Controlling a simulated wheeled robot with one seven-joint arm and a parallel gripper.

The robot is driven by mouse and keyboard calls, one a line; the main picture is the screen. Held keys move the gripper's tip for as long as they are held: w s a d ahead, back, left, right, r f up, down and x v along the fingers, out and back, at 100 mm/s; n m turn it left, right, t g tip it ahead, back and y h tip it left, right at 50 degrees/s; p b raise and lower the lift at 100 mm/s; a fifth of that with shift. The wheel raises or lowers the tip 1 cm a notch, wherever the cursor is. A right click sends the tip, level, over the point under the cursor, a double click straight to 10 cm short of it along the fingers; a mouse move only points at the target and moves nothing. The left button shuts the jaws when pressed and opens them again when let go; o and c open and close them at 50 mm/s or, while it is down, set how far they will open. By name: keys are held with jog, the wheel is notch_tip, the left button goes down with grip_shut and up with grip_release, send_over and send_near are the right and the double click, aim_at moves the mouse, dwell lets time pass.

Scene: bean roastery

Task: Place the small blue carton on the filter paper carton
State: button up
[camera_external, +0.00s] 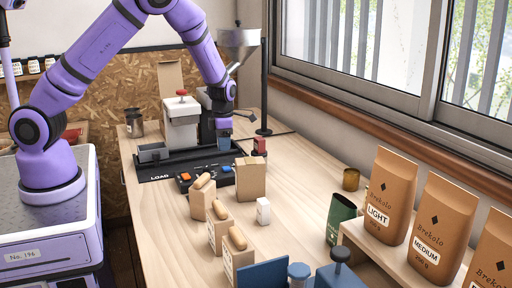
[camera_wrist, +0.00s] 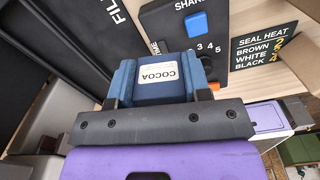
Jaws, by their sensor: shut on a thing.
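My gripper (camera_external: 223,122) is at the end of the purple arm, over the dark machine near the middle of the bench. In the wrist view my gripper (camera_wrist: 150,92) is shut on the small blue carton (camera_wrist: 157,82), which has a white label reading COCOA. The blue carton (camera_external: 224,143) also shows under the gripper in the external view, small and partly hidden. A plain brown carton (camera_external: 251,180) stands upright on the bench, right of and nearer than the gripper. It may be the filter paper carton, but no label on it can be read.
The machine's control panel (camera_external: 203,177) lies below the gripper. Several open tan boxes (camera_external: 217,230) and a small white carton (camera_external: 263,211) stand nearer. Coffee bags (camera_external: 389,200) stand on a shelf at right. A metal hopper (camera_external: 238,42) rises behind. Bare bench (camera_external: 300,185) lies right of the brown carton.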

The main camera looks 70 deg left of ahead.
jog(key=s+d+r+m, duration=0.35)
jog(key=s+d, duration=0.25)
jog(key=d, duration=0.2)
jog(key=s+d+r+m, duration=0.3)
jog(key=s+d+r, duration=0.2)
jog(key=s+d, duration=0.2)
send_over(252, 161)
notch_tip(252, 161, down, 2)
jog(key=shift+f, duration=1.7)
jog(key=shift+f, duration=0.2)
jog(key=o, duration=0.9)
jog(key=shift+r, duration=0.1)
